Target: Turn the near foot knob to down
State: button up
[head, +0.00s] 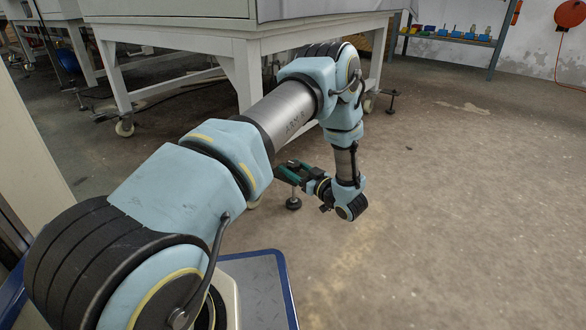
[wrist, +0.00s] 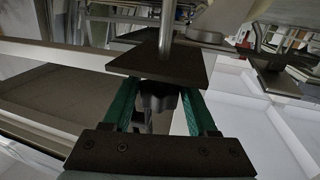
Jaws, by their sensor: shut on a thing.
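The near foot knob (wrist: 158,101) is a dark, lobed grip, seen in the wrist view just under a dark square plate (wrist: 155,62) with a metal rod (wrist: 165,32) on its other side. My gripper (wrist: 158,92) has its two green fingers on either side of the knob, shut on it. In the head view my gripper (head: 286,172) is low beside the near leg of the white machine frame. A black round foot (head: 293,203) stands on the floor just below it. The knob itself is hidden by the gripper there.
The white machine frame (head: 245,72) stands on legs with casters (head: 125,128) and further feet (head: 391,105). Bare concrete floor (head: 450,220) lies open to the right. A shelf with coloured items (head: 447,36) stands at the back wall.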

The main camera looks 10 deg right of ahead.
jog(key=shift+r+m+h+p, duration=0.15)
jog(key=shift+m+h+p, duration=0.15)
jog(key=shift+p, duration=0.3)
jog(key=m+t+h+p, duration=0.1)
jog(key=h+p, duration=0.1)
jog(key=p, duration=0.1)
jog(key=shift+r+m+t+h, duration=0.15)
jog(key=shift+m+t+h, duration=0.15)
jog(key=shift+m+h, duration=0.1)
jog(key=m+h+p, duration=0.2)
jog(key=h, duration=0.1)
jog(key=m+h+p, duration=0.2)
jog(key=h+p, duration=0.1)
jog(key=shift+t+h, duration=0.4)
jog(key=m+g+h+p, duration=0.1)
jog(key=m+h+p, duration=0.1)
jog(key=h, duration=0.1)
jog(key=m+h+p, duration=0.2)
jog(key=h, duration=0.1)
jog(key=shift+m+g+h, duration=0.3)
jog(key=shift+m+g, duration=0.1)
jog(key=m+g+h+p, duration=0.2)
jog(key=h, duration=0.1)
jog(key=m+g+h+p, duration=0.1)
jog(key=m+g+h, duration=0.1)
jog(key=shift+d+f, duration=0.2)
jog(key=shift+f, duration=0.05)
jog(key=shift+m+h, duration=0.3)
jog(key=shift+h, duration=0.1)
